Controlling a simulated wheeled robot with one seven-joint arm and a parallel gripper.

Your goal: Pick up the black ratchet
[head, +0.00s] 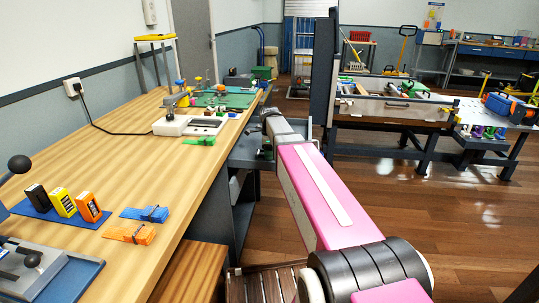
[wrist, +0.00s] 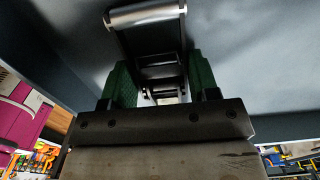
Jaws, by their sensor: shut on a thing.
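The black ratchet (wrist: 148,42) shows in the wrist view, with a bright metal bar across its far end. My gripper (wrist: 161,68) is shut on it, with a green finger pad on each side of its dark body. The lower part of the ratchet is hidden behind the gripper's own plate. A plain blue-grey surface lies behind it; I cannot tell whether the ratchet touches it. In the head view my pink arm reaches away past the right side of the wooden bench (head: 165,150), and the ratchet cannot be made out clearly there.
Black, yellow and orange blocks (head: 62,203) stand on a blue mat on the bench. A blue strap bundle (head: 145,214) and an orange one (head: 130,234) lie near its edge. A dark upright panel and grey table (head: 390,107) stand to the right. Wooden floor (head: 450,200) is open there.

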